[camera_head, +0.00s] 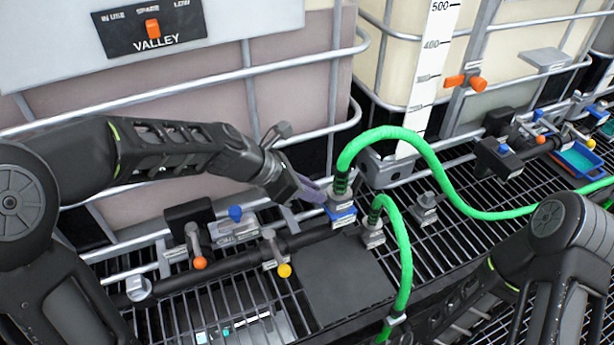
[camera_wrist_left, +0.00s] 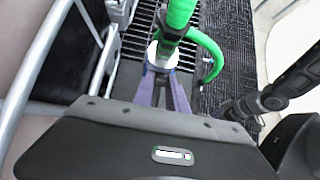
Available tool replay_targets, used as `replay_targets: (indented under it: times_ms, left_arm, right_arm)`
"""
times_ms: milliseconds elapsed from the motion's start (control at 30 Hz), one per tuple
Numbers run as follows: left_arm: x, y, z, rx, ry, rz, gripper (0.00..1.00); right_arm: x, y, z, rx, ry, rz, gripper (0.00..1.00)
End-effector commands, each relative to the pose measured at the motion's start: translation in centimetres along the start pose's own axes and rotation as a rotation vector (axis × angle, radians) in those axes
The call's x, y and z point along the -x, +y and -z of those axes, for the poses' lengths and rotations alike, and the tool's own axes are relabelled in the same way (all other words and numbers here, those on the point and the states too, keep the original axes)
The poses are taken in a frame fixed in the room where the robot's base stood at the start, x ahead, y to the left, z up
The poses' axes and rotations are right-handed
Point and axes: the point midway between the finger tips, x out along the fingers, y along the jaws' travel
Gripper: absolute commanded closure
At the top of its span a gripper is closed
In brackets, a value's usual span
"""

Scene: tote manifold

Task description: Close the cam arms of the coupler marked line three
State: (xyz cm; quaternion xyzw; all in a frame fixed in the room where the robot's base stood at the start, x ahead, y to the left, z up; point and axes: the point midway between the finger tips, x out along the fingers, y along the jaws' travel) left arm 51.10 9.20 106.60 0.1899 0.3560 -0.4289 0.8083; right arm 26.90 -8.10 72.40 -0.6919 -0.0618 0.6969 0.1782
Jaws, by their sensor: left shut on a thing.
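My left gripper (camera_head: 325,196) reaches in from the left, with its purple fingers at the rear coupler (camera_head: 341,210), which has a blue base and a green hose rising from its top. In the left wrist view the two fingers (camera_wrist_left: 164,75) close on this coupler (camera_wrist_left: 163,57) just below the hose; the cam arms are mostly hidden by them. A second coupler (camera_head: 373,236) with a green hose stands just in front, to the right. Its label and the rear one's are too small to read. The right gripper's jaws cannot be made out.
A capped grey fitting (camera_head: 425,207) stands further right. Valves with orange (camera_head: 199,262), yellow (camera_head: 284,269) and blue (camera_head: 235,213) knobs line the pipe at left. A dark plate (camera_head: 345,280) lies on the grating in front. Caged totes stand behind. Green hoses loop to the right.

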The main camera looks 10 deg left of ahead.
Motion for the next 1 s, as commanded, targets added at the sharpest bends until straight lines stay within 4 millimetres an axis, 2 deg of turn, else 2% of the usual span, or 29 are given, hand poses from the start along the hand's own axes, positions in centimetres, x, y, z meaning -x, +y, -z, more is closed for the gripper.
replay_targets:
  times_ms: [33,400,867,900,1000]
  left_arm:
    - [0.03,-0.02,-0.6,-0.009,0.032,0.0,1.0]
    - [-0.42,0.05,-1.33,-0.001,0.208,-0.001,1.0]
    - [-0.44,0.02,-1.31,0.001,0.232,0.001,1.0]
    - [-0.44,0.02,-1.31,0.001,0.232,0.001,0.82]
    - [-0.45,0.01,-1.3,0.001,0.232,0.001,0.73]
  right_arm:
    - [0.33,-0.07,-0.01,-0.001,-0.001,-0.001,0.6]
    - [0.36,-0.03,0.01,-0.001,-0.001,-0.002,0.6]
    - [0.37,-0.04,0.02,-0.001,-0.001,-0.002,0.6]
    - [0.37,-0.04,0.02,-0.001,-0.001,-0.002,0.6]
    - [0.37,-0.04,0.01,-0.001,-0.001,-0.002,0.6]
